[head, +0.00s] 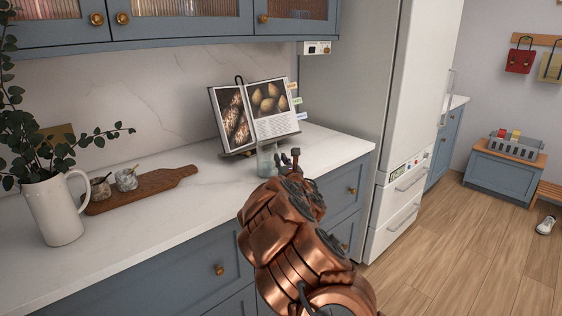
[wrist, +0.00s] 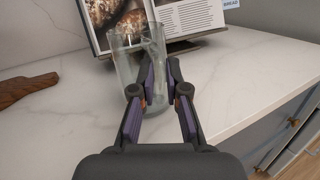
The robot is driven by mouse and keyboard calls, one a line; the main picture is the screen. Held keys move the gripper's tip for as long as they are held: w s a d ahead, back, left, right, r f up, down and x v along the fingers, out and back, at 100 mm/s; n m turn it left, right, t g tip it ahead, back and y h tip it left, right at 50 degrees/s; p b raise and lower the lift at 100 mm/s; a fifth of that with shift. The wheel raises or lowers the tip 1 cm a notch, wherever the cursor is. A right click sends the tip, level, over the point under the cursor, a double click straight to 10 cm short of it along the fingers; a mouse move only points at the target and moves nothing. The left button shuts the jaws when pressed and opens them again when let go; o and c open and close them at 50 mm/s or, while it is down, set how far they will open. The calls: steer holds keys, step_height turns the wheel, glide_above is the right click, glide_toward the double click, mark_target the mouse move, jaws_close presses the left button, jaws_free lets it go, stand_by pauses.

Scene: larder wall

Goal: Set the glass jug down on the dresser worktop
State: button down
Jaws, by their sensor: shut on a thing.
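The clear glass jug (head: 266,161) is upright over the dresser worktop (head: 212,205), in front of the open cookbook. In the wrist view the jug (wrist: 127,68) stands just left of the fingertips, with its handle side towards me. My gripper (wrist: 160,80) is shut on the jug, apparently at its handle; the fingers hide part of it. In the head view my gripper (head: 287,160) is at the jug's right side, mostly behind my copper arm. I cannot tell whether the jug's base touches the marble.
The cookbook (head: 270,108) on its stand is close behind the jug. A wooden board (head: 150,190) with two small jars and a white pitcher (head: 55,212) with leafy stems stand to the left. Bare worktop lies between board and jug. The fridge (head: 408,120) is right.

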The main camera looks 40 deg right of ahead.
steer(key=c, duration=1.2)
jaws_free()
steer(key=shift+r+p, duration=0.1)
steer(key=shift+p, duration=0.2)
steer(key=shift+s+a+f, duration=0.15)
steer(key=shift+s+f, duration=0.05)
steer(key=shift+s, duration=0.15)
steer(key=b+v, duration=0.2)
steer(key=v, duration=0.9)
steer(key=shift+s+a+r, duration=0.1)
steer(key=shift+r, duration=0.05)
